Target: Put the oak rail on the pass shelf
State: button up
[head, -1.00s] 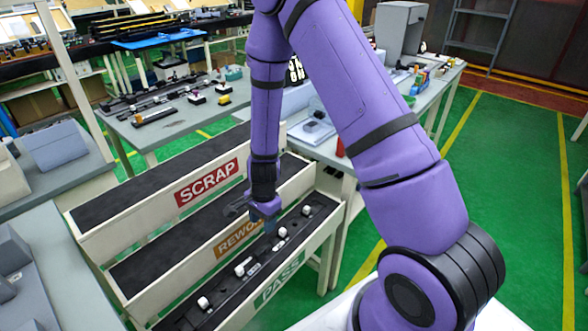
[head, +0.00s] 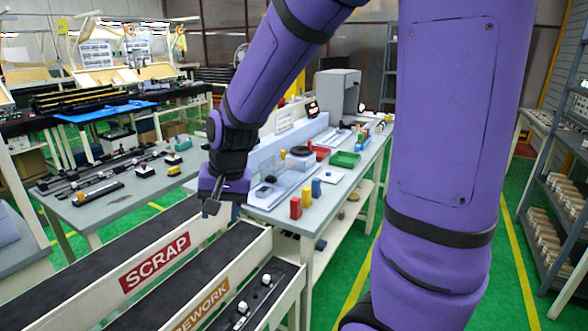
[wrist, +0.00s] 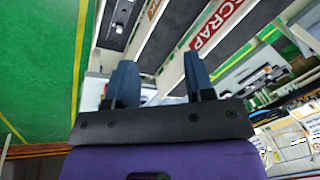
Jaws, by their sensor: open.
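The pass shelf (head: 293,284), the nearest tier, is partly in the head view at the bottom. On it lies a dark rail carrying white clips (head: 266,280); its near end is cut off by the frame. I cannot tell whether this is the oak rail, as no oak colour shows. The pass shelf also appears at the top of the wrist view (wrist: 118,22). My gripper (head: 212,206) is open and empty, raised above the tiers. Its two fingers stand apart with nothing between them in the wrist view (wrist: 160,88).
The scrap shelf (head: 95,255) and rework shelf (head: 180,290) run beside the pass shelf. A bench behind holds red (head: 295,208), yellow and blue blocks and a green tray (head: 344,160). A left table (head: 105,200) holds several dark rails. Green floor lies open at right.

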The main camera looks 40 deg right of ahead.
jog(key=s+d+r+n+t, duration=0.1)
jog(key=s+d+r+n, duration=0.1)
jog(key=s+r, duration=0.4)
jog(key=s+d+r+n+t+h, duration=0.1)
jog(key=s+d+r+n, duration=0.1)
jog(key=s+r+n, duration=0.2)
jog(key=s+r, duration=0.3)
jog(key=s, duration=0.5)
jog(key=shift+r+t, duration=0.3)
jog(key=shift+a, duration=0.1)
jog(key=shift+c, duration=0.6)
